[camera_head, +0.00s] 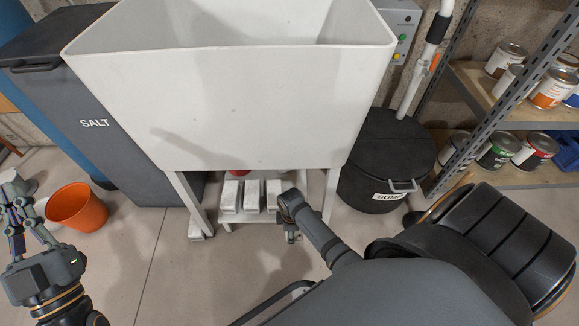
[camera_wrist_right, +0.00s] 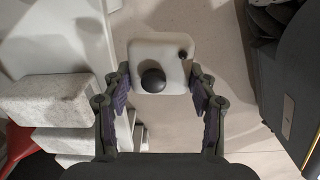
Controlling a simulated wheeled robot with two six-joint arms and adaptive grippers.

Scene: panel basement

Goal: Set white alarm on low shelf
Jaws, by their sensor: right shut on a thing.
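The white alarm (camera_wrist_right: 150,50), a rounded white block with a dark dome and a small dark hole, sits between the fingers of my right gripper (camera_wrist_right: 160,82) in the right wrist view. The fingers are shut on its sides. In the head view my right gripper (camera_head: 291,234) is small and mostly hidden by its arm, just in front of the low shelf (camera_head: 250,218) under the sink; I cannot make out the alarm there. The shelf holds several pale blocks (camera_head: 252,196). My left gripper (camera_head: 18,205) is open at the left edge.
The white sink (camera_head: 230,110) overhangs the shelf, with white legs (camera_head: 328,195) at its sides. A black sump bin (camera_head: 385,160) stands right, beside a rack of cans (camera_head: 500,150). An orange bucket (camera_head: 77,208) and grey salt bin (camera_head: 100,130) stand left. Floor in front is clear.

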